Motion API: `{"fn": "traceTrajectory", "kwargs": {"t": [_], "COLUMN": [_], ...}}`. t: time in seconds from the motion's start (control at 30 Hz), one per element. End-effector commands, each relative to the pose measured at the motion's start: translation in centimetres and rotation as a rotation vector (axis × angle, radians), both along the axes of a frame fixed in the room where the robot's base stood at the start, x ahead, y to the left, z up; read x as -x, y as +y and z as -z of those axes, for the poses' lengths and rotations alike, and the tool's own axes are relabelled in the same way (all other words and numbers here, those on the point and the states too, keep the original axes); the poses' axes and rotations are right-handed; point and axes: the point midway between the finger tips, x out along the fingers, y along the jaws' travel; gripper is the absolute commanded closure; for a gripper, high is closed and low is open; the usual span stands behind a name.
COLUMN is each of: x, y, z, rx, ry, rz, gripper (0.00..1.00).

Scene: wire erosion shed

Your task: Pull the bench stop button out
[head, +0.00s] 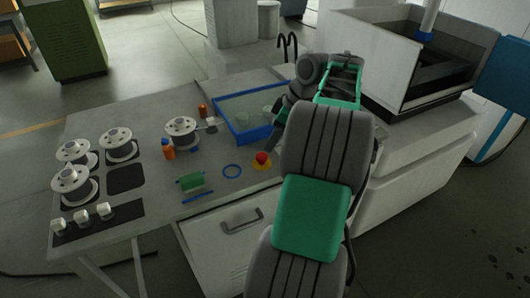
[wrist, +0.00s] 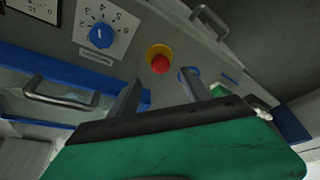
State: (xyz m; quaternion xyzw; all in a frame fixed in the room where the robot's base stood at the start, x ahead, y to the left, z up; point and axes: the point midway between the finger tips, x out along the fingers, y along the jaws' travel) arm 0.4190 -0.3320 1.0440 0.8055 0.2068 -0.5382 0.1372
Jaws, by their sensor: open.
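The stop button has a red mushroom head (head: 262,157) on a yellow collar and sits on the grey bench top, just left of my arm in the head view. In the wrist view, the red head (wrist: 160,64) shows just beyond my fingertips, with the yellow collar (wrist: 153,50) behind it. My gripper (wrist: 162,86) is open and empty. Its two dark fingers are spread to either side below the button and do not appear to touch it. In the head view, my forearm partly hides the gripper.
A blue ring (head: 232,171) lies left of the button, with a green block (head: 190,182) and a blue stick (head: 197,196) farther left. A blue-framed clear bin (head: 240,137) stands behind. Several spools (head: 182,132) fill the left side. A blue dial (wrist: 101,35) shows in the wrist view.

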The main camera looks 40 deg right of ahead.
Motion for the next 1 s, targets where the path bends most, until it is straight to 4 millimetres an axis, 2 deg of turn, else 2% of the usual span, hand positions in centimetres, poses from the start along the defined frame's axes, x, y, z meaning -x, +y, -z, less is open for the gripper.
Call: {"fn": "traceTrajectory", "kwargs": {"t": [0.3, 0.4, 0.7, 1.0], "x": [-1.9, -2.4, -2.6, -2.6], "y": [1.2, 1.4, 1.4, 1.5], "z": [5.3, 6.3, 6.8, 6.8], "rx": [-0.002, -0.001, 0.001, 0.001], "ry": [0.001, 0.000, -0.001, -0.001], "rz": [-0.001, 0.000, 0.002, 0.002], "gripper": [0.44, 0.44, 0.44, 0.67]}}
